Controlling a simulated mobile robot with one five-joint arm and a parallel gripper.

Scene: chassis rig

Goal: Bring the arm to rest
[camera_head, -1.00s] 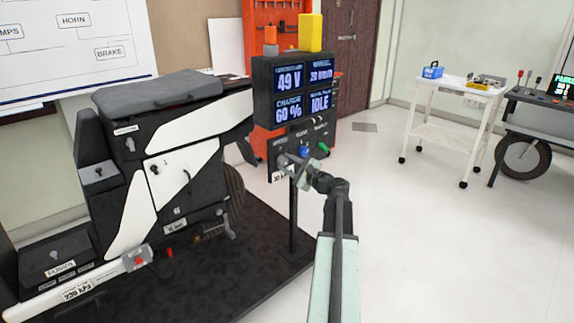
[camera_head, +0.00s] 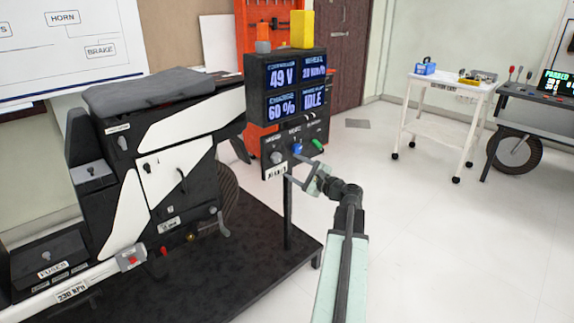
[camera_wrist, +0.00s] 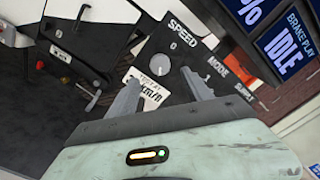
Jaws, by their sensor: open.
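My arm (camera_head: 347,240) reaches forward from the bottom of the head view, bent at the wrist. My gripper (camera_head: 303,178) is open with nothing between its fingers. It is just in front of and below the black control panel (camera_head: 268,143), seemingly apart from it. In the wrist view the two fingers of my gripper (camera_wrist: 160,80) point at the panel, on either side of a tag. The grey SPEED knob (camera_wrist: 161,65) lies beyond the fingertips.
The panel also carries a blue knob (camera_head: 297,148) and a green switch (camera_head: 318,144), under a display box (camera_head: 288,90). The scooter rig (camera_head: 150,160) stands at left on a dark platform (camera_head: 265,270). A white cart (camera_head: 440,130) is at back right. Floor at right is clear.

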